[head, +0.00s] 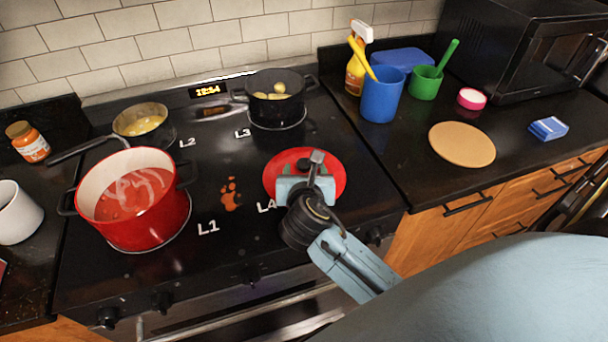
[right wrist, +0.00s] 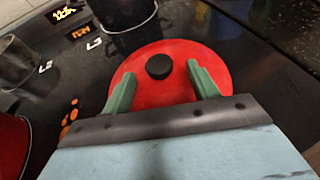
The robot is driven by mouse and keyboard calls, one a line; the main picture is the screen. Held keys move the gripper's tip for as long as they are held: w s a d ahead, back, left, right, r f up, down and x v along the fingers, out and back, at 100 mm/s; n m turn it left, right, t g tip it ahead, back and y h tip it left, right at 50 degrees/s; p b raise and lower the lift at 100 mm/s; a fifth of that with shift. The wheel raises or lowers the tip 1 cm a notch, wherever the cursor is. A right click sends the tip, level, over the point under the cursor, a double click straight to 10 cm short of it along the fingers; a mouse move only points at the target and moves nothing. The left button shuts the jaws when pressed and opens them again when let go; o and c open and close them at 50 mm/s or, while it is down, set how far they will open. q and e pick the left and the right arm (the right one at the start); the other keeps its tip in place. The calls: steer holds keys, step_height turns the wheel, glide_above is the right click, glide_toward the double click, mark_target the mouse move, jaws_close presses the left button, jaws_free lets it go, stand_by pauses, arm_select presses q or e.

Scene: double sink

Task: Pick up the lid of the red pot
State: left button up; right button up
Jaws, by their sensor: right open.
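The red lid (head: 333,171) lies flat on the stove at the spot marked L4. In the right wrist view the lid (right wrist: 163,88) shows its black round knob (right wrist: 159,66). My right gripper (head: 306,172) is above the lid, its two green fingers (right wrist: 160,80) apart, one to each side of the knob, with nothing between them that looks gripped. The red pot (head: 143,215) stands uncovered on the front left burner, L1, with red contents inside. My left gripper is not in view.
A black pot (head: 276,110) stands at L3 behind the lid. A pan (head: 141,121) with yellow food is at L2. Right of the stove, the counter holds a blue cup (head: 381,95), a green cup (head: 425,84) and a round wooden board (head: 461,144). The stove between red pot and lid is clear.

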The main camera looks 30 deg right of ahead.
mark_target(305, 162)
steer(key=shift+w+d+f, duration=0.1)
steer(key=shift+w+d, duration=0.05)
steer(key=shift+w, duration=0.1)
steer(key=x, duration=0.4)
steer(key=shift+w+d+b, duration=0.1)
steer(key=shift+w+b, duration=0.1)
steer(key=shift+b, duration=0.2)
steer(key=shift+w+d, duration=0.15)
steer(key=shift+w, duration=0.1)
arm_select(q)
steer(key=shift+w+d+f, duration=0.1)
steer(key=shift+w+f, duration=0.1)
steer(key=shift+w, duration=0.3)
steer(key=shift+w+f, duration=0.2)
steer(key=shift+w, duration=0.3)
arm_select(e)
steer(key=c, duration=1.3)
steer(key=shift+o, duration=0.2)
